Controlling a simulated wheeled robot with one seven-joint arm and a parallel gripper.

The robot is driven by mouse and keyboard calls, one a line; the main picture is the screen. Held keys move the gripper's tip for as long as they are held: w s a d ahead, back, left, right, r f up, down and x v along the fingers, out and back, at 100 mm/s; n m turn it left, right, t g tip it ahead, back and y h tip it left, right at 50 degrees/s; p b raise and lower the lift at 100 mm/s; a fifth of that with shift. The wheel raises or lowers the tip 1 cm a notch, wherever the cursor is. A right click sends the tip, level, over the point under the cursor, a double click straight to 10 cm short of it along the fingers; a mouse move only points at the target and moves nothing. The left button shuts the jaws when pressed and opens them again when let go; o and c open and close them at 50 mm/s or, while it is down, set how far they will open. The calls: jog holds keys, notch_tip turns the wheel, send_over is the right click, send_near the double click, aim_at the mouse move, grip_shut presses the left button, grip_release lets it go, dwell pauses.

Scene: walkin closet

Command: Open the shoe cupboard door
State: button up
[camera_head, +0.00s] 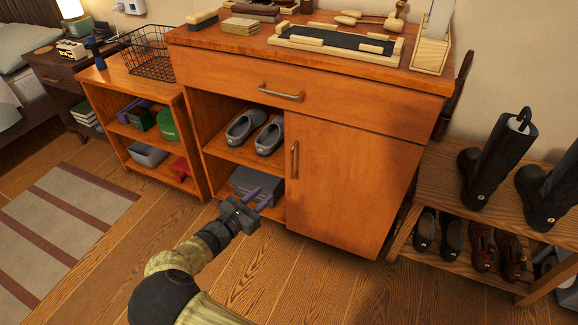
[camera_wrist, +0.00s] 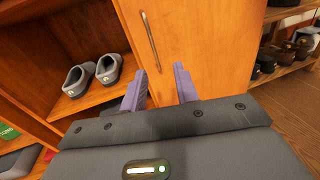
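The shoe cupboard is a wooden cabinet with a drawer on top, open shelves on the left and a door (camera_head: 345,185) on the lower right. The door is shut. Its vertical metal handle (camera_head: 294,160) is on the door's left edge. In the wrist view the door (camera_wrist: 205,45) fills the upper middle, and the handle (camera_wrist: 150,40) stands above and just left of the fingers. My gripper (camera_head: 262,199) is in front of the lower shelf, below and left of the handle, not touching it. Its purple fingers (camera_wrist: 161,90) are apart with nothing between them.
Grey slippers (camera_head: 254,133) sit on the middle shelf, and a grey box (camera_head: 257,184) lies on the lower shelf behind my gripper. A shoe rack (camera_head: 450,185) with boots stands at the right. A small shelf unit (camera_head: 135,85) stands at the left. The floor in front is clear.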

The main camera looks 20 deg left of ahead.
jog(key=shift+s+a+n+t, duration=0.15)
jog(key=shift+s+a+n, duration=0.1)
jog(key=shift+a, duration=0.15)
jog(key=shift+s+a+n+t, duration=0.15)
jog(key=shift+a+n, duration=0.1)
jog(key=shift+a, duration=0.15)
jog(key=b, duration=0.7)
send_over(289, 163)
jog(key=s+d, duration=0.2)
jog(key=s, duration=0.3)
jog(key=shift+s, duration=0.15)
grip_shut()
